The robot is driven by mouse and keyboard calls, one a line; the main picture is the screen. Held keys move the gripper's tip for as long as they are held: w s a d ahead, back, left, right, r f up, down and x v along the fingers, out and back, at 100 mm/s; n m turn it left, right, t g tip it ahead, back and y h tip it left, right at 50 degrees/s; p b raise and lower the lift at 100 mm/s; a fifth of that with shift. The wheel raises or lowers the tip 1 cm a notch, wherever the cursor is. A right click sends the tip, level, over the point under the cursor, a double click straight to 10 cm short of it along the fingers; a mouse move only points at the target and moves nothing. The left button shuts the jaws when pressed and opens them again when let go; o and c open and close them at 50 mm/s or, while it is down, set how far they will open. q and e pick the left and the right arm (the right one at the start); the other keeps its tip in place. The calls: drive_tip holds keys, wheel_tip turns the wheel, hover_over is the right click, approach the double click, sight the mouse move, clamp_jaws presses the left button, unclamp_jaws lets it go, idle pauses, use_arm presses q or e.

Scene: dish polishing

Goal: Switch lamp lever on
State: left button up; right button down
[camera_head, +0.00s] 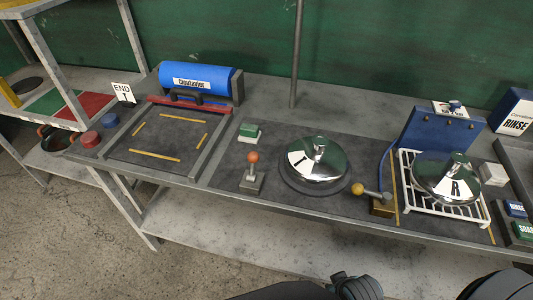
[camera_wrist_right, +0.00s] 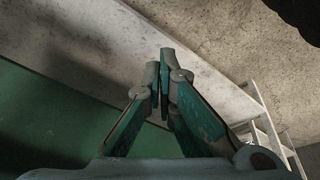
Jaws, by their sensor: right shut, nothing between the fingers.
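Two levers stand on the workbench in the head view. One is an upright lever with an orange-red ball (camera_head: 253,157) on a small grey base, left of a lidded polished dish. The other has a yellow ball (camera_head: 358,188) and leans left from a brass-coloured base (camera_head: 382,206), between the two dishes. No label shows which one is the lamp lever. My right gripper (camera_wrist_right: 162,70) is shut and empty in the right wrist view, with no lever near it. My left gripper is not in view.
A shiny dish marked R (camera_head: 447,180) sits on a white rack (camera_head: 472,212). Another polished dish (camera_head: 318,160) rests on a dark round base. A blue cylinder (camera_head: 200,79) lies at the back left. Dark parts of mine show along the bottom.

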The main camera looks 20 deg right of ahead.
drive_tip(key=w+a+r+t+y, duration=0.2)
drive_tip(key=w+a+r, duration=0.1)
drive_tip(key=r, duration=0.4)
drive_tip(key=m+t+y, duration=0.7)
drive_tip(key=m+t, duration=0.3)
drive_tip(key=m, duration=0.5)
approach(253, 166)
drive_tip(key=d, duration=0.1)
drive_tip(key=w+d, duration=0.1)
drive_tip(key=d, duration=0.1)
drive_tip(key=w+d+r, duration=0.1)
drive_tip(key=d, duration=0.1)
drive_tip(key=shift+w+r, duration=0.1)
drive_tip(key=shift+w, duration=0.05)
drive_tip(key=shift+a, duration=0.1)
drive_tip(key=x, duration=1)
